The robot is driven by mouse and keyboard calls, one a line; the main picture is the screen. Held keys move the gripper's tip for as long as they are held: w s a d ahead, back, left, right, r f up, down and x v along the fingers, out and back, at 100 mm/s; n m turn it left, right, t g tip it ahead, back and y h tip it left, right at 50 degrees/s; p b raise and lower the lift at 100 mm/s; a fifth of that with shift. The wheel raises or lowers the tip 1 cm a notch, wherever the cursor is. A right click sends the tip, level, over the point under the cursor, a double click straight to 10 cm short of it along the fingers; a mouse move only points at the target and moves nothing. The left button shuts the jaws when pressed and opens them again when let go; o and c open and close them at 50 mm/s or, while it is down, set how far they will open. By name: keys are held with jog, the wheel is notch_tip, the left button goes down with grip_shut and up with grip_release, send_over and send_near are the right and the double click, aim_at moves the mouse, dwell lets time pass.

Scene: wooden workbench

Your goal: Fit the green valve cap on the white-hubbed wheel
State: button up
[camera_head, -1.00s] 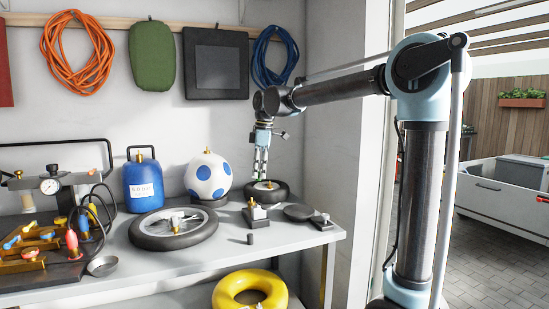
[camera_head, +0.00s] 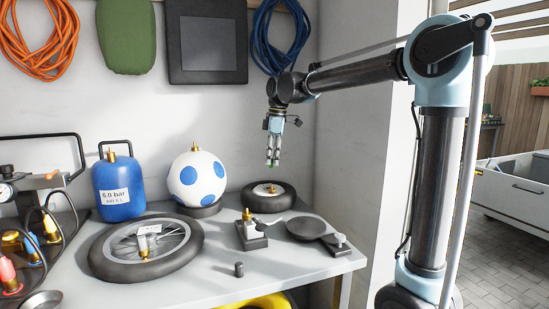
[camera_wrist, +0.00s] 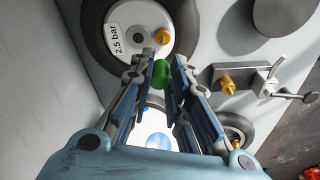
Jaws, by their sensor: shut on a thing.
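My gripper (camera_head: 272,162) points down and hangs above the back right of the bench. It is shut on the small green valve cap (camera_wrist: 161,74), held between the fingertips in the wrist view. The small white-hubbed wheel (camera_head: 258,204) lies flat on the bench below the gripper, with a gap between. In the wrist view its hub (camera_wrist: 122,28) reads "2.5 bar". Its brass valve stem (camera_wrist: 163,37) stands bare near the hub's edge, just above the cap in that picture and apart from it.
A brass valve on a block (camera_head: 248,232), a dark round dish (camera_head: 306,228) and a small dark cylinder (camera_head: 239,269) stand in front. A large spoked wheel (camera_head: 110,262), a spotted ball (camera_head: 197,170) and a blue tank (camera_head: 120,192) are left. A wall stands behind.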

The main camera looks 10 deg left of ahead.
jog(key=shift+f, duration=3)
jog(key=shift+d+f, duration=0.1)
jog(key=shift+f, duration=1.1)
dwell(1.0)
jog(key=o, duration=1.3)
jog(key=shift+r, duration=4.5)
